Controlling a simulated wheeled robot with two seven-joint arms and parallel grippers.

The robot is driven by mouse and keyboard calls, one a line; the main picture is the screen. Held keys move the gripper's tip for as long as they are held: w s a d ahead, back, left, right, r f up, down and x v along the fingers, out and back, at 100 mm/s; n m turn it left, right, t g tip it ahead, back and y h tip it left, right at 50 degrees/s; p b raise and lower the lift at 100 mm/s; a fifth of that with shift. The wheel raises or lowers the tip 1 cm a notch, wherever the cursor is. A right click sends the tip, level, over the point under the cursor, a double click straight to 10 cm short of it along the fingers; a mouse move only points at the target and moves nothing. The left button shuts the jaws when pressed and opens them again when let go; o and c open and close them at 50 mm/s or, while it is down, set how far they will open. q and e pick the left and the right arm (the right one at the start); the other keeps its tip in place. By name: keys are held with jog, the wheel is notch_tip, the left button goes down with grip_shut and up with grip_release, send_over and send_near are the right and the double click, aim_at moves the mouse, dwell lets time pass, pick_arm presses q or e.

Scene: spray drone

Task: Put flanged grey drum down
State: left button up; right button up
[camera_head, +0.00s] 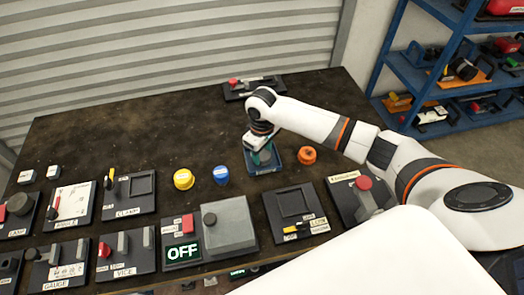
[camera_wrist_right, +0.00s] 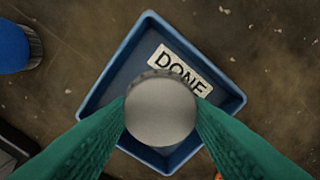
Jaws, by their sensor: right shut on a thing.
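The flanged grey drum (camera_wrist_right: 160,108) shows from above in the right wrist view, as a round grey top with a toothed rim. My right gripper (camera_wrist_right: 162,118) is shut on it, with one green finger on each side. The drum is over the blue tray (camera_wrist_right: 224,75), whose label reads DONE and is partly covered by the drum. I cannot tell whether the drum touches the tray floor. In the head view my right gripper (camera_head: 262,158) is low at the blue tray (camera_head: 268,171) and hides the drum. My left gripper is not in view.
A blue-topped cylinder (camera_head: 221,174) and a yellow one (camera_head: 183,179) stand left of the tray. An orange ring-like part (camera_head: 307,155) lies close on its right. Black fixture panels (camera_head: 295,208) fill the near edge. The table's back left is clear.

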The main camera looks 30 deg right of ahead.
aim_at(262, 154)
jog(key=shift+f, duration=0.25)
jog(key=o, duration=1)
jog(key=shift+r, duration=0.1)
notch_tip(262, 154, up, 12)
jog(key=shift+r, duration=0.1)
